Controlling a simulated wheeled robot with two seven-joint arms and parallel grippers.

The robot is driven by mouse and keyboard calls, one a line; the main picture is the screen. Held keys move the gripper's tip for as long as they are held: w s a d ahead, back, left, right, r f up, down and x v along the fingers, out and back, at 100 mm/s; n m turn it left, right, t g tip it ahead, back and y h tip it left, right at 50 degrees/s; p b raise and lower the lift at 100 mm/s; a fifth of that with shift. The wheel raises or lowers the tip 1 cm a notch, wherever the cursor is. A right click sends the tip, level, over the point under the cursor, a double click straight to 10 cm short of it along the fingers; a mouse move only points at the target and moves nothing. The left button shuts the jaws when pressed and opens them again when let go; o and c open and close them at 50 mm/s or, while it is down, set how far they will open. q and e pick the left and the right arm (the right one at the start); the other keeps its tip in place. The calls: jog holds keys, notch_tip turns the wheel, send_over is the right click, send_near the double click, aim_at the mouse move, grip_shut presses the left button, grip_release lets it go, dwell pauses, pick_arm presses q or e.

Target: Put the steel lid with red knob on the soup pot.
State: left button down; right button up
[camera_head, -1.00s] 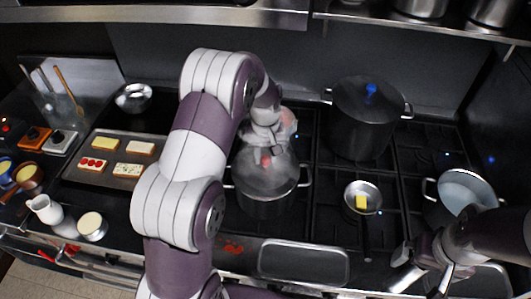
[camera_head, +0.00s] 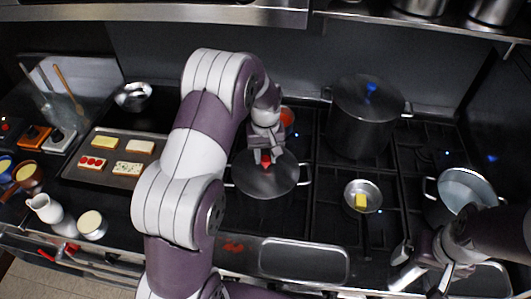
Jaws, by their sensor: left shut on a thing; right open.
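The steel lid (camera_head: 262,182) with a red knob (camera_head: 266,161) lies level over the mouth of the soup pot (camera_head: 266,207) in the middle of the stove. I cannot tell whether its rim touches the pot all round. My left gripper (camera_head: 266,157) reaches down from above and is shut on the red knob. My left arm hides part of the area left of the pot. My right gripper (camera_head: 421,278) is open and empty at the lower right, near the front edge.
A large dark pot with a blue-knobbed lid (camera_head: 366,112) stands behind right. A small pan with butter (camera_head: 361,197) and an open pot (camera_head: 465,190) stand to the right. A tray of bread slices (camera_head: 115,158) lies left. An empty steel tray (camera_head: 303,262) is in front.

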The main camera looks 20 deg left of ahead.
pick_arm(q)
jog(key=shift+f, duration=0.15)
dwell(0.5)
jog(key=shift+c, duration=0.9)
grip_release()
jog(key=shift+r+p, duration=2.85)
jog(key=shift+r, duration=0.7)
jog(key=shift+f, duration=0.1)
